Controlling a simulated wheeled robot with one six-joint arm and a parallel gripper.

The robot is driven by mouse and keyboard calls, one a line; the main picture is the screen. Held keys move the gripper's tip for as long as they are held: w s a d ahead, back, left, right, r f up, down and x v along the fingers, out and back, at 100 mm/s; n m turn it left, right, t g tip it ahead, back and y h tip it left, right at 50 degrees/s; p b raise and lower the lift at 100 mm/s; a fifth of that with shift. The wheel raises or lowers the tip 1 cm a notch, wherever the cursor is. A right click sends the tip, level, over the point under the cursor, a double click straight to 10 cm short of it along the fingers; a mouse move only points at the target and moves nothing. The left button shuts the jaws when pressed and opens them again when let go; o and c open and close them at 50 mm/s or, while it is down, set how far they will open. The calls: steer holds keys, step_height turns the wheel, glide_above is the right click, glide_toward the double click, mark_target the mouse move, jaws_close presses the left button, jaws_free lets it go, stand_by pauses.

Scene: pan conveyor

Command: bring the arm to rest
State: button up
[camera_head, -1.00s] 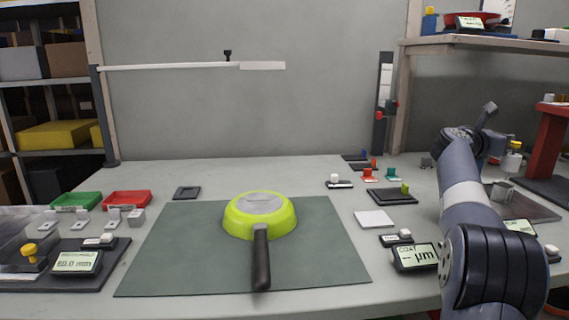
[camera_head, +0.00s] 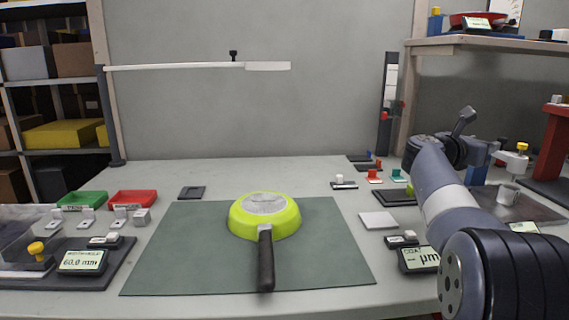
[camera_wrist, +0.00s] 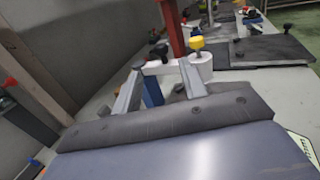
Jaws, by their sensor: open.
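My arm (camera_head: 442,195) stands at the right of the head view, bent over the right end of the bench. My gripper (camera_wrist: 160,80) shows in the wrist view with its two grey fingers apart and nothing held between them. A blue post and a white part with a yellow knob (camera_wrist: 195,43) show behind the fingers. In the head view the fingers are hard to make out behind the wrist. A lime-green pan (camera_head: 237,221) lies upside down on the green mat (camera_head: 170,265), its black handle toward me, well left of my arm and apart from it.
A gauge with a display (camera_head: 417,259), a white pad (camera_head: 378,220) and small blocks lie left of my arm. A metal cup (camera_head: 508,192) and a red stand (camera_head: 553,145) are at the right. A shelf (camera_head: 480,43) hangs above. The bench behind the mat is mostly clear.

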mark_target(503, 140)
steer(key=x, duration=1.1)
steer(key=shift+d+f+n+t+b, duration=0.1)
steer(key=shift+d+n+t+b, duration=0.15)
steer(key=shift+t+b, duration=0.25)
steer(key=shift+d+n+t+y, duration=0.2)
steer(key=shift+n+t+y, duration=0.7)
steer(key=shift+t, duration=0.1)
